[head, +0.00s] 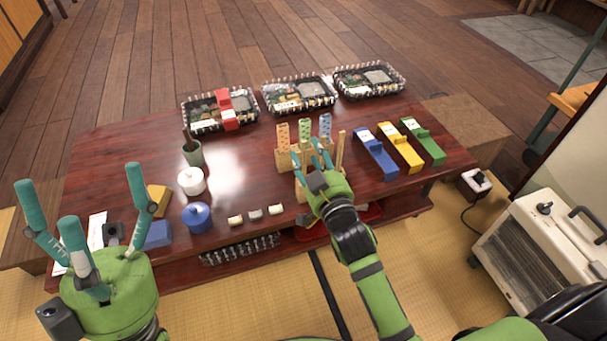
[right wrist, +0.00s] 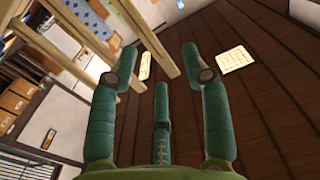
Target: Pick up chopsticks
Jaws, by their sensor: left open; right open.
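The chopsticks cannot be told for certain. Upright patterned pieces in orange (head: 283,137), green (head: 305,132) and blue (head: 325,125) stand in a light wooden rack (head: 286,161) at the table's middle. A thin plain wooden piece (head: 340,148) stands upright at the rack's right. A dark green cup (head: 193,154) at the left holds dark thin sticks (head: 187,137). My right gripper (head: 320,153) is open in front of the rack and hides part of it; its spread fingers show empty in the right wrist view (right wrist: 160,75). My left gripper (head: 88,205) is open and empty at the lower left.
Blue (head: 374,153), yellow (head: 400,147) and green (head: 423,141) boxes lie right of the rack. Bento trays (head: 219,109) line the far edge. A white jar (head: 191,181), a blue jar (head: 197,217) and small blocks (head: 254,214) stand left. A heater (head: 530,240) stands right.

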